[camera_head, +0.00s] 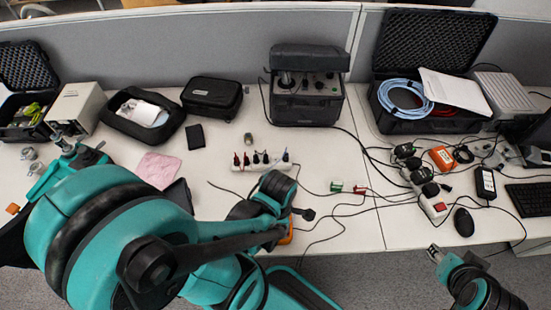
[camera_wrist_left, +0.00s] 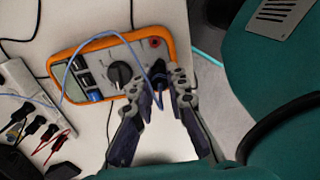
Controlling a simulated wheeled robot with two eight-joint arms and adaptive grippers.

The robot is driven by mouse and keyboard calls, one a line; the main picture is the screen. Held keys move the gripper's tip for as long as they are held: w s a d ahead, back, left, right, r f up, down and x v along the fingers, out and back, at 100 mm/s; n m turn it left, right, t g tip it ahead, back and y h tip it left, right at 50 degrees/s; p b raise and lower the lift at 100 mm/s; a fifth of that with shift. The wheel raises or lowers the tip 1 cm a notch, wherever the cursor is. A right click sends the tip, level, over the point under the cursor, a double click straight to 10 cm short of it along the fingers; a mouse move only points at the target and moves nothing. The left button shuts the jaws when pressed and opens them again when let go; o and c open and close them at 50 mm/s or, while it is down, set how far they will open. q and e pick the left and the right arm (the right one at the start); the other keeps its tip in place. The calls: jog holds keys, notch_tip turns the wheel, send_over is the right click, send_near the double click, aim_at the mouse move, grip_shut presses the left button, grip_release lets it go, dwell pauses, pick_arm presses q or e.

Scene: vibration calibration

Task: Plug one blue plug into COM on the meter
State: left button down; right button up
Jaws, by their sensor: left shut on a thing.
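The orange-edged meter (camera_wrist_left: 75,63) lies on the table in the left wrist view, with a dark dial, a display and a red socket showing. In the head view only a bit of its orange edge (camera_head: 287,238) shows past my arm. My left gripper (camera_wrist_left: 165,88) is shut on a dark blue plug (camera_wrist_left: 158,72) at the meter's right end. A thin blue cable loops over the meter to this plug. Whether the plug is seated in COM is hidden by the plug and fingers. My right gripper (camera_head: 436,254) is off the table's front edge; its jaws are unclear.
A white strip holding several dark and red plugs (camera_head: 262,166) stands behind the meter; it shows at left in the wrist view (camera_wrist_left: 22,80). Black cables cross the table. A mouse (camera_head: 464,222) and power strip (camera_head: 432,203) lie at right.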

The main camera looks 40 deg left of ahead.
pick_arm(q)
jog(key=shift+f, duration=0.1)
jog(key=shift+f+b, duration=0.25)
jog(key=shift+b, duration=0.15)
jog(key=shift+f+b, duration=0.75)
jog(key=shift+b, duration=0.05)
dwell(3.0)
jog(key=c, duration=1.4)
grip_release()
jog(key=shift+r, duration=0.1)
jog(key=shift+r+p, duration=2.45)
jog(key=shift+r, duration=0.05)
